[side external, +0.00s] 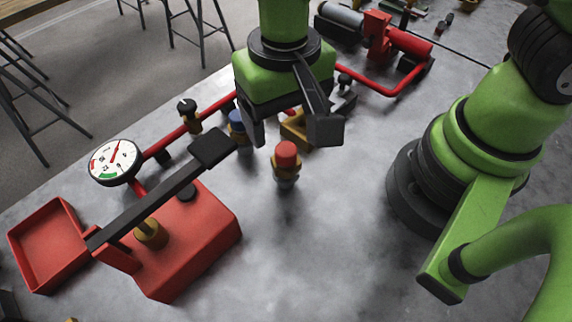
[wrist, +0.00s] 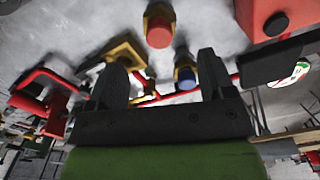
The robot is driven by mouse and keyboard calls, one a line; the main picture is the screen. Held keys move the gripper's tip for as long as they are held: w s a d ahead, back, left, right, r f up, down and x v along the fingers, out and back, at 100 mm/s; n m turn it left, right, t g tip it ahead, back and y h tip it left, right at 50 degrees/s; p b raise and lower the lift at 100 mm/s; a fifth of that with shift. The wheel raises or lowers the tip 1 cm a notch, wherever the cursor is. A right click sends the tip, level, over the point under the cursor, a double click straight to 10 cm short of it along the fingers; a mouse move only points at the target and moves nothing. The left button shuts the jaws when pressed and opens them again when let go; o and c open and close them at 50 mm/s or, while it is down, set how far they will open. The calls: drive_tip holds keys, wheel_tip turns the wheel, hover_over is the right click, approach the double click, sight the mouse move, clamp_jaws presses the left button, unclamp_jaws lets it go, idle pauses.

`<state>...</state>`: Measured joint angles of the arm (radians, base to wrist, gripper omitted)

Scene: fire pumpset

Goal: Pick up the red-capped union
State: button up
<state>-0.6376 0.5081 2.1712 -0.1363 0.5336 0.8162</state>
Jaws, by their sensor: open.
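The red-capped union (side external: 286,165) stands upright on the grey table, with a red top, a brass-coloured collar and a grey base. In the wrist view the union (wrist: 159,28) shows its red cap beyond the fingertips, near the top middle. My gripper (side external: 290,135) is open and empty. It hangs above the table behind and above the union in the side view, not touching it. In the wrist view my gripper (wrist: 160,75) has its two dark fingers apart, with the union out past them.
A blue-capped fitting (side external: 237,125) stands close left of my gripper. A yellow block (side external: 297,130) is partly hidden behind a finger. A red pump box (side external: 190,245) with a long black lever, a gauge (side external: 115,161) and a red tray (side external: 50,245) stand left. Table right of the union is clear.

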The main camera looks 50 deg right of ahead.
sight(285, 161)
wheel_tip(285, 161, down, 10)
drive_tip(key=shift+s+r, duration=0.15)
drive_tip(key=shift+r, duration=0.1)
drive_tip(key=c, duration=1.3)
drive_tip(key=shift+r, duration=0.15)
wheel_tip(285, 161, up, 9)
drive_tip(key=w+d+f, duration=0.1)
drive_tip(key=w+d, duration=0.3)
drive_tip(key=d, duration=0.6)
drive_tip(key=shift+w+d+f, duration=0.15)
drive_tip(key=shift+w+d, duration=0.05)
drive_tip(key=shift+w, duration=0.1)
